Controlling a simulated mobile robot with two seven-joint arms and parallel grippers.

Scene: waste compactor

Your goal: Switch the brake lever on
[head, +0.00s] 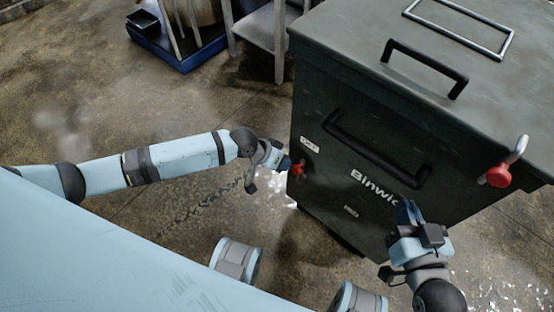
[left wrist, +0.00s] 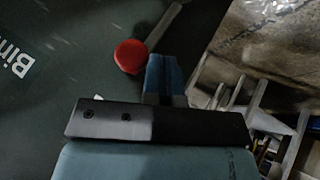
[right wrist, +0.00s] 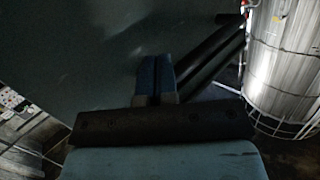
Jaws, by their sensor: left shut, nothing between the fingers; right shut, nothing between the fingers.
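A lever with a red knob (head: 297,169) is on the lower left edge of the dark green compactor's front (head: 310,120). A second red knob (head: 498,176) on a bent grey rod is at the compactor's right side. My right gripper (head: 406,212) is shut and empty in front of the compactor, below the lettering. The pictures do not settle which lever is the brake.
A black handle (head: 375,150) sticks out of the compactor front between my grippers. Another handle (head: 425,68) and a metal frame (head: 460,27) are on its top. A blue-based rack (head: 180,55) and a metal table (head: 262,25) stand behind left. Floor left of the compactor is open.

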